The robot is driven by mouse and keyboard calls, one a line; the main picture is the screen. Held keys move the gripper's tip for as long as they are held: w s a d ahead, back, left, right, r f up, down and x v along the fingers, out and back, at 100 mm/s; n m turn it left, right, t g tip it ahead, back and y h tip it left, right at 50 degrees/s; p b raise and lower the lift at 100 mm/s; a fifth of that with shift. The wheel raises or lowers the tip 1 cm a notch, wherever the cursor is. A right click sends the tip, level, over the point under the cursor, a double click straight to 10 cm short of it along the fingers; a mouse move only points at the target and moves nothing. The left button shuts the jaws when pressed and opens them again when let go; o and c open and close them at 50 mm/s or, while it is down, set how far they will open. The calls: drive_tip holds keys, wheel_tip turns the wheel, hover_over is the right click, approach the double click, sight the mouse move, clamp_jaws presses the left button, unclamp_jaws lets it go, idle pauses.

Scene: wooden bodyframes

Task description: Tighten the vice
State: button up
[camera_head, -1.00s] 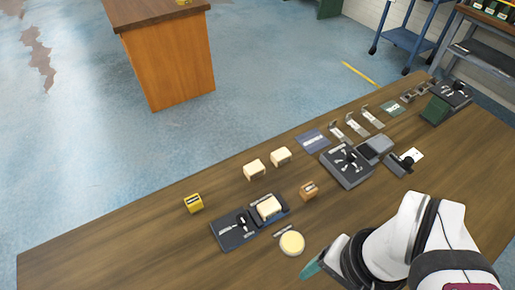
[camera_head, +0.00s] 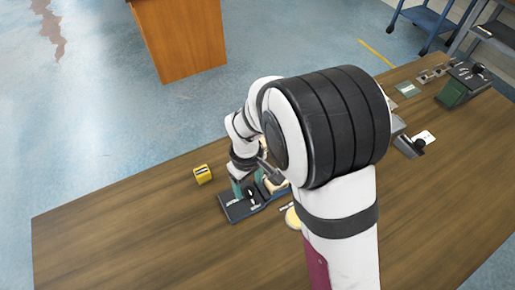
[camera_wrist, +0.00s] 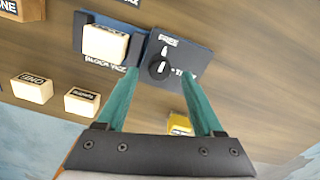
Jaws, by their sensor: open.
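The vice is a dark unit on the wooden bench. In the wrist view, its blue bed (camera_wrist: 88,20) holds a cream block (camera_wrist: 104,42), and its dark panel (camera_wrist: 190,52) carries a round black knob (camera_wrist: 159,68) with a white pointer. The pointer is aimed at the label "FREE"; a second label starting with "T" is partly hidden by a finger. My gripper (camera_wrist: 160,74) is open, its teal fingertips on either side of the knob; contact cannot be told. In the head view my gripper (camera_head: 247,189) is at the vice panel (camera_head: 235,211), and my arm hides part of the vice.
Two cream blocks (camera_wrist: 32,88) (camera_wrist: 82,101) show in the wrist view. The bench's left end is clear.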

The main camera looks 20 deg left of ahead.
sight(249, 192)
drive_tip(key=shift+f, duration=1.35)
drive_tip(key=shift+c, duration=0.3)
clamp_jaws()
